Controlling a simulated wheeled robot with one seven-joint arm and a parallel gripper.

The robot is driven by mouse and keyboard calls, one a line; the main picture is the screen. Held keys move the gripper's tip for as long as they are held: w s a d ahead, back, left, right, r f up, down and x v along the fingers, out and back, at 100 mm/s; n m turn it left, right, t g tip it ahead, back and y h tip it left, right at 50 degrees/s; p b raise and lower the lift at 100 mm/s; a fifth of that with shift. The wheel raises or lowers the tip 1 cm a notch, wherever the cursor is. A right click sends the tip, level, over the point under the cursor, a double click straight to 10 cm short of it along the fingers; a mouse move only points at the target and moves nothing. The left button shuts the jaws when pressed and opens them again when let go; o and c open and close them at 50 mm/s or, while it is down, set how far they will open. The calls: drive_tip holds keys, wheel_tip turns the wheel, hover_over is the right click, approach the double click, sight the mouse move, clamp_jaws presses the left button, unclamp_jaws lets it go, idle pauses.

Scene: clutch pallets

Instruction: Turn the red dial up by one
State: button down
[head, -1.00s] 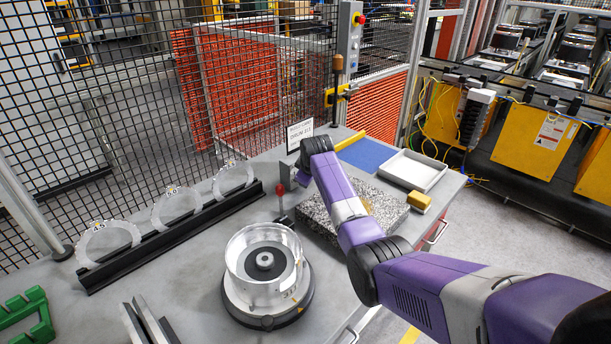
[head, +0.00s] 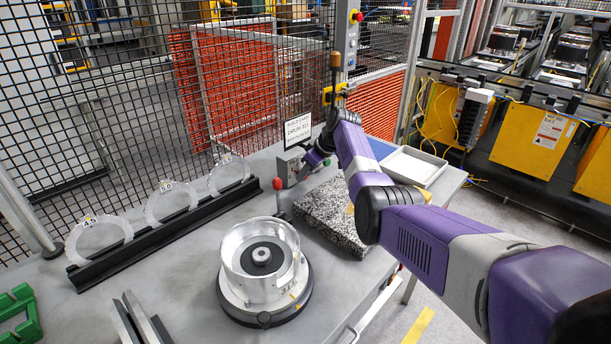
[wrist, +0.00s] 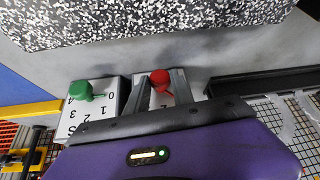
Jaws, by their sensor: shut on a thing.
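The red dial (wrist: 160,77) shows in the wrist view on a white-faced box, with a printed 2 beside it. My gripper (wrist: 160,74) is shut on the red dial, one grey finger on each side. The rest of the dial's scale is hidden by the fingers and the gripper body. A green dial (wrist: 81,90) sits on a white face with printed numbers, just left of my gripper.
A speckled slab (head: 328,222) lies in front of the box. A metal drum (head: 238,285) stands on the bench, with a black rack (head: 170,236) of clear rings to the left. A sign (head: 298,130) and wire fence stand behind.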

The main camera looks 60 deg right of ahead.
drive_tip(key=shift+w, duration=0.1)
drive_tip(key=c, duration=1.1)
unclamp_jaws()
drive_tip(key=v, duration=0.7)
drive_tip(key=shift+s+r, duration=0.25)
drive_tip(key=shift+r, duration=0.1)
